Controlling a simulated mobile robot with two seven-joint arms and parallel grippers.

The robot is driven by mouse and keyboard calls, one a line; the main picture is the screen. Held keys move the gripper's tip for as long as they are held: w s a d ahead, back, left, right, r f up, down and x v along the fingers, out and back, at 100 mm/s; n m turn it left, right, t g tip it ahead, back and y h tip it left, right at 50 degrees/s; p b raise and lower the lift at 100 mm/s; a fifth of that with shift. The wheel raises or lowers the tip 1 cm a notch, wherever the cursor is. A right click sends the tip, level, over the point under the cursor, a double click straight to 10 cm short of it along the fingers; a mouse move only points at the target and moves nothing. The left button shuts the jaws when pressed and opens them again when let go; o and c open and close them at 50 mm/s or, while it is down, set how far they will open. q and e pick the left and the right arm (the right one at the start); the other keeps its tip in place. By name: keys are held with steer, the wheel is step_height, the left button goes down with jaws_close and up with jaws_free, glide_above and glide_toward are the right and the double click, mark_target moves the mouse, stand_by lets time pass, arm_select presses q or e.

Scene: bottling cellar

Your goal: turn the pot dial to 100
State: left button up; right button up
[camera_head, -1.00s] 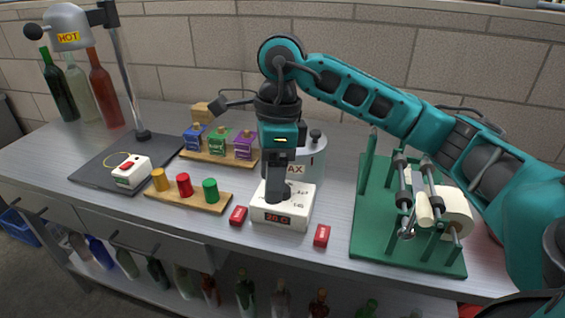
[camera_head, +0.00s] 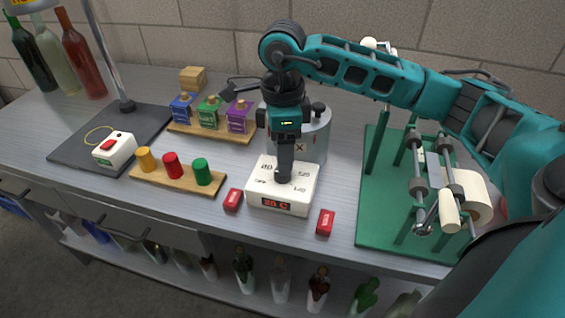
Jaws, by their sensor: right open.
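The wax pot (camera_head: 312,138) is a grey cylinder at the back of a white control box (camera_head: 257,190). The box has numbers printed on top and a red display (camera_head: 276,204) that seems to read 20 C. The dark pot dial (camera_head: 283,175) is on the box's top, mostly hidden by my gripper. My right gripper (camera_head: 284,168) points down over the dial, its fingers at or just above it. The jaws are open, though the fingers overlap in this view. I cannot tell whether they touch the dial. My left gripper is not in view.
Red blocks (camera_head: 233,200) and (camera_head: 325,222) flank the box. Left are a wooden strip with coloured pegs (camera_head: 172,165), a white switch box (camera_head: 115,149) and a lamp stand (camera_head: 97,52). Bottles (camera_head: 210,113) stand behind; a green rack (camera_head: 375,228) is right.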

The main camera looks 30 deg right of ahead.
step_height(320, 180, down, 5)
steer(key=shift+r, duration=0.1)
stand_by(0.3)
steer(key=c, duration=1)
